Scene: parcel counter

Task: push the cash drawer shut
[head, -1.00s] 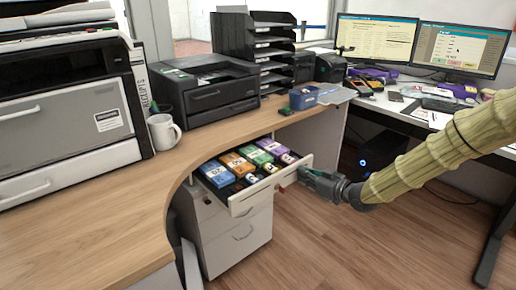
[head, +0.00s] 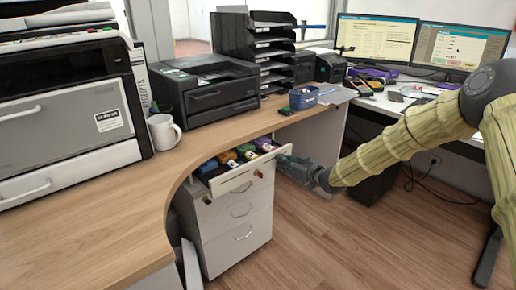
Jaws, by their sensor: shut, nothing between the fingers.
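The cash drawer (head: 246,176) is the top drawer of the white cabinet under the wooden counter. It stands partly open, with the front parts of blue, orange, green and purple packs showing inside. The rest of its inside is hidden under the counter. My gripper (head: 283,163) is shut and empty at the right end of the drawer's front panel. It appears to be against the panel, though contact is hard to make out.
The lower cabinet drawers (head: 240,222) are closed. The wooden counter (head: 110,220) carries a white mug (head: 163,131), a black printer (head: 205,88) and a blue box (head: 304,97). A desk with two monitors (head: 375,41) stands at the right. The floor (head: 350,240) in front is clear.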

